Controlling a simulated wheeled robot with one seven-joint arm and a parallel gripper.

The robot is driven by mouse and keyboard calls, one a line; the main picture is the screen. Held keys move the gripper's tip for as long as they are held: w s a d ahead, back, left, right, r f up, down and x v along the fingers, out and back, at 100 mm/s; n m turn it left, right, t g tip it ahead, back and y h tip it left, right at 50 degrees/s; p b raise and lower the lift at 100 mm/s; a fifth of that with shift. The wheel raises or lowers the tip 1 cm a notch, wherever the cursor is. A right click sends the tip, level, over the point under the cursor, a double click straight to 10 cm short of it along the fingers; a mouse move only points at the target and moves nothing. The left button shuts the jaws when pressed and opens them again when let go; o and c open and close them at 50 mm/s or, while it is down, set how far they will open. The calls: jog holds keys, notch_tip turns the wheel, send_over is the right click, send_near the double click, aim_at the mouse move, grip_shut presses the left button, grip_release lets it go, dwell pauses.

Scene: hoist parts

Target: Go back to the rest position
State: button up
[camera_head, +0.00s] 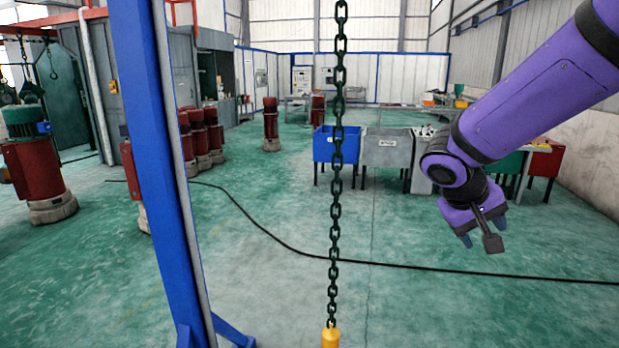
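My purple arm reaches in from the upper right of the head view. My gripper (484,240) is at its end, pointing down over the green floor. Small blue-purple fingers and a dark flat piece show at its tip. The fingers are too small and partly covered to tell whether they are open or shut. I see no object clearly held. A dark chain (336,180) hangs down the middle of the view, left of my gripper and apart from it. A yellow piece (330,338) is at the chain's lower end, cut off by the frame.
A blue post (160,170) stands close on the left. A black cable (400,265) lies across the floor. A blue bin (330,145) and a grey bin (388,148) stand behind the chain. Red motors (35,172) stand at left. The floor (430,310) below my gripper is clear.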

jog(key=s+r+t+y, duration=0.1)
jog(key=s+r+y, duration=0.2)
jog(key=s, duration=0.6)
jog(key=s+r+t+y, duration=0.2)
jog(key=s+r, duration=0.3)
jog(key=s, duration=0.5)
jog(key=shift+s+a+r+y, duration=0.2)
jog(key=shift+a+r+y, duration=0.15)
jog(key=shift+y, duration=0.45)
